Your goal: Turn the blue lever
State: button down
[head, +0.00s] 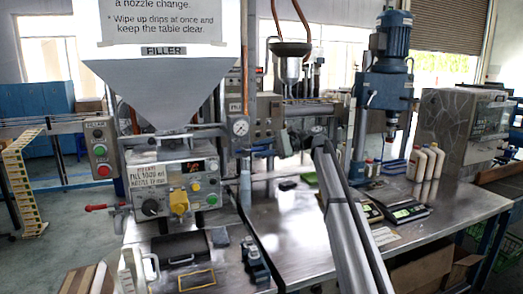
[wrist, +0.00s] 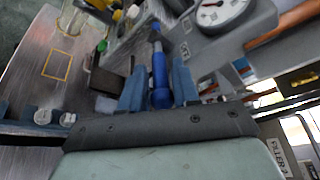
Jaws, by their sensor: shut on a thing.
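The blue lever (wrist: 160,72) shows in the wrist view as a slim, rounded blue handle near the pressure gauge. My gripper (wrist: 158,88) is shut on it, with one blue-grey finger on each side of the handle. The lever's lower end is partly hidden by the gripper body. In the head view my gripper (head: 284,143) is at the pipework right of the filler's gauge, with my arm reaching up from the lower right. The lever is too small and covered there to make out clearly.
The pressure gauge (wrist: 222,12) is close beside the lever, also visible in the head view (head: 240,127). The filler hopper (head: 160,90) and control panel (head: 170,187) stand left. White bottles (head: 428,163) and scales (head: 405,215) are on the table to the right.

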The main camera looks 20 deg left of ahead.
jog(key=shift+f+m+g+y, duration=0.3)
jog(key=shift+f+g+y, duration=0.1)
jog(key=shift+f+y, duration=0.25)
jog(key=shift+s+a+f+m+g+y, duration=0.1)
jog(key=shift+f+m+g+y, duration=0.2)
jog(key=shift+y, duration=0.35)
jog(key=shift+s+a+f+m+g+y, duration=0.1)
jog(key=shift+f+m+g+y, duration=0.15)
jog(key=shift+y, duration=0.35)
jog(key=c, duration=1.1)
grip_release()
jog(key=shift+w+d, duration=0.1)
jog(key=v, duration=1.3)
jog(key=shift+w+d, duration=0.1)
jog(key=shift+d, duration=0.2)
